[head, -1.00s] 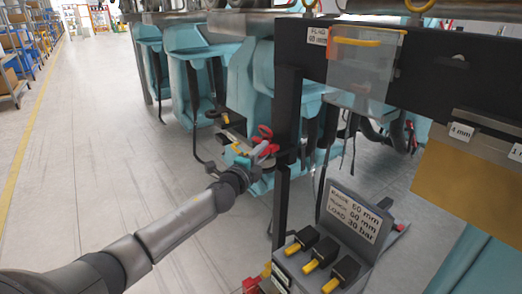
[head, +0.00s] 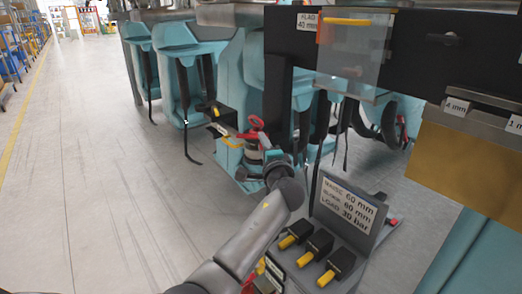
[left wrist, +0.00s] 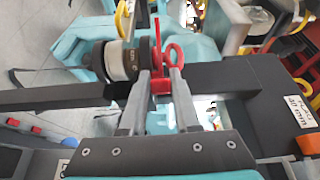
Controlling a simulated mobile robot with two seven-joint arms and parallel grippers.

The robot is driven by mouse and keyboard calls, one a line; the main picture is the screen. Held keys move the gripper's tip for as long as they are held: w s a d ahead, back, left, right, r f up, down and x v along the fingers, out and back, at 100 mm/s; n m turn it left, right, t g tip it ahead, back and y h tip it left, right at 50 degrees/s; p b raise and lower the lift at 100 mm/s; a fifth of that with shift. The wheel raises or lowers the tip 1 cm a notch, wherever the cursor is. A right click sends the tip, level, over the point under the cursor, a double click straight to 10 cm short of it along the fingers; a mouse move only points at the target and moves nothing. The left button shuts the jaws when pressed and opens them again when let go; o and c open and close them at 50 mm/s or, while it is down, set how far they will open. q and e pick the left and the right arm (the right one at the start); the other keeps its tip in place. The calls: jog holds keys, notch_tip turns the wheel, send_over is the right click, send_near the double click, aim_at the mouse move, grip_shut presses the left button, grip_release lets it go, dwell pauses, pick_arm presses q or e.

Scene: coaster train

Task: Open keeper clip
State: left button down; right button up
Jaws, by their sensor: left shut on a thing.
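The keeper clip appears to be the red part with a ring (head: 257,126) beside a dark post under the teal seat row. In the left wrist view the red clip (left wrist: 160,84) and its ring (left wrist: 174,52) show close up, next to a black and white cylinder (left wrist: 122,60). My right gripper is not in view.
A dark beam (head: 420,38) with a clear yellow-edged flap (head: 352,48) spans the upper right. A grey panel (head: 346,212) with printed values and yellow-tipped black levers (head: 318,244) stands low right. The floor at left (head: 90,190) is open.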

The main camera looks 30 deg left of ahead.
pick_arm(q)
jog(key=shift+w+r, duration=0.1)
jog(key=shift+r, duration=0.25)
jog(key=c, duration=1)
grip_release()
jog(key=o, duration=0.3)
jog(key=shift+f, duration=0.15)
jog(key=shift+d+f, duration=0.1)
jog(key=shift+s+d, duration=0.2)
jog(key=shift+s, duration=0.1)
jog(key=v, duration=1.4)
jog(key=shift+s+d, duration=0.1)
jog(key=shift+d, duration=0.1)
